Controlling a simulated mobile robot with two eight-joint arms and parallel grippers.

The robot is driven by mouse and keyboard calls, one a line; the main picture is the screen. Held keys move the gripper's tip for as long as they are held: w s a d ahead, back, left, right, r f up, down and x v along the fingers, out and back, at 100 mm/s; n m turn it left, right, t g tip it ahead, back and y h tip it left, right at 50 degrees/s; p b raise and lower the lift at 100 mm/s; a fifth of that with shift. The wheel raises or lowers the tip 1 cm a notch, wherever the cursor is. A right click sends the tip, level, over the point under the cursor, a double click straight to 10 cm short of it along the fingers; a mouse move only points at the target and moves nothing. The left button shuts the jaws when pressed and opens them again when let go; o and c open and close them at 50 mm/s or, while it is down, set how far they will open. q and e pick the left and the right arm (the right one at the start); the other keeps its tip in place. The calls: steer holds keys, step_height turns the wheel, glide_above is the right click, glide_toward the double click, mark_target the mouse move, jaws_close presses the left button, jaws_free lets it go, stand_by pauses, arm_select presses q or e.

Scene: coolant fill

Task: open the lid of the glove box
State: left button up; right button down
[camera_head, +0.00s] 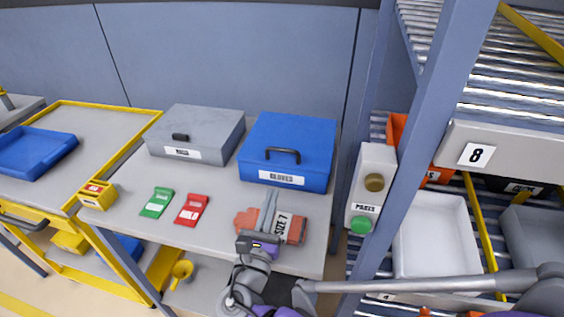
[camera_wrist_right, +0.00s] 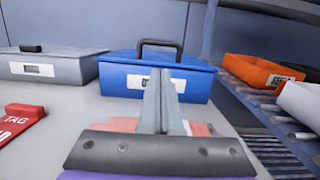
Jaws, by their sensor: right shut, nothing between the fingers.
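The blue glove box (camera_head: 287,150), labelled GLOVES, stands at the back right of the grey table with its lid closed. A black handle (camera_head: 283,154) is on its lid, towards the front. My right gripper (camera_head: 271,200) is shut and empty in front of the box, apart from it. In the right wrist view the gripper (camera_wrist_right: 160,75) points at the glove box (camera_wrist_right: 190,82), and its fingertips appear just below the black handle (camera_wrist_right: 160,46). My left gripper is not in view.
A grey box (camera_head: 197,132) stands left of the glove box. Green (camera_head: 156,202) and red (camera_head: 191,209) tags lie in front. An orange SIZE 7 pack (camera_head: 292,229) lies beneath my right gripper. A blue-grey post (camera_head: 413,150) and roller shelving rise on the right.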

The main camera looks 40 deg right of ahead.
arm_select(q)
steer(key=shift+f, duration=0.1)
arm_select(e)
steer(key=x, duration=0.9)
steer(key=shift+w+d+r, duration=0.2)
steer(key=shift+d, duration=0.1)
